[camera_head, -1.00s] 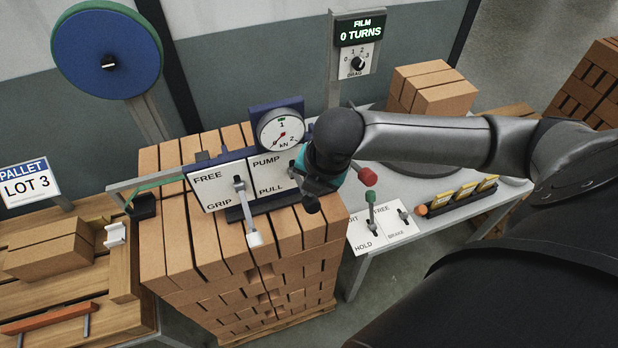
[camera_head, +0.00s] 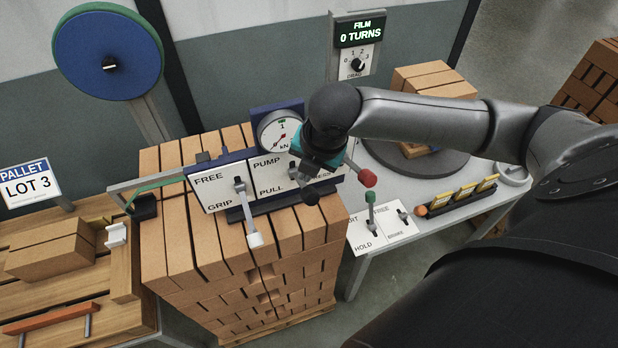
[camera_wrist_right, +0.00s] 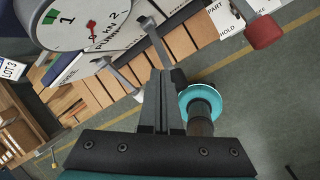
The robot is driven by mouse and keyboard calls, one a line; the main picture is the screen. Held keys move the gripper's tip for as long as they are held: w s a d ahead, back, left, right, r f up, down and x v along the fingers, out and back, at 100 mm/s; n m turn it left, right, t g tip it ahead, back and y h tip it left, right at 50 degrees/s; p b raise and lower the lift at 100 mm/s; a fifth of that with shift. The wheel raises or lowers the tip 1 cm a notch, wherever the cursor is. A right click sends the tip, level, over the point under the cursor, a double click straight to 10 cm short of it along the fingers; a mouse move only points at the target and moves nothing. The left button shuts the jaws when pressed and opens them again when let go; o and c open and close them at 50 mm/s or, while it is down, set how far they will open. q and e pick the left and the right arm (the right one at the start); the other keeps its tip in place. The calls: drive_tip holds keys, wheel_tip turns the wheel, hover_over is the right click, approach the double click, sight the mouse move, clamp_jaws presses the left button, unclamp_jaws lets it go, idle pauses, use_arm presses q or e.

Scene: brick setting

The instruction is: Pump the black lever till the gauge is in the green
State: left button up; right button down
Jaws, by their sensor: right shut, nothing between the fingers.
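The gauge (camera_head: 271,132) is a white dial above the control panel, and the wrist view (camera_wrist_right: 80,20) shows it closer. Its red needle is off the green mark beside the 1. My right wrist covers the dial's right side in the head view. The pump lever, a grey bar (camera_wrist_right: 153,42) with a black handle (camera_head: 311,196), stands at the PUMP/PULL plate (camera_head: 268,180). My right gripper (camera_wrist_right: 161,78) is shut and empty, its fingers right against or in front of the lever handle; contact is unclear. My left gripper is not in view.
The white-handled FREE/GRIP lever (camera_head: 255,240) is just left. A red knob (camera_head: 367,178) and a green-knobbed HOLD lever (camera_head: 370,197) are close on the right. Stacked bricks (camera_head: 205,240) sit below the panel. A turntable (camera_head: 400,160) carries more bricks.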

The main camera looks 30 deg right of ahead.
sight(303, 186)
drive_tip(key=r, duration=0.1)
drive_tip(key=w+r, duration=0.1)
drive_tip(key=r, duration=0.1)
drive_tip(key=w+r, duration=0.1)
drive_tip(key=shift+w+d+r, duration=0.1)
drive_tip(key=shift+d+r, duration=0.15)
idle(0.8)
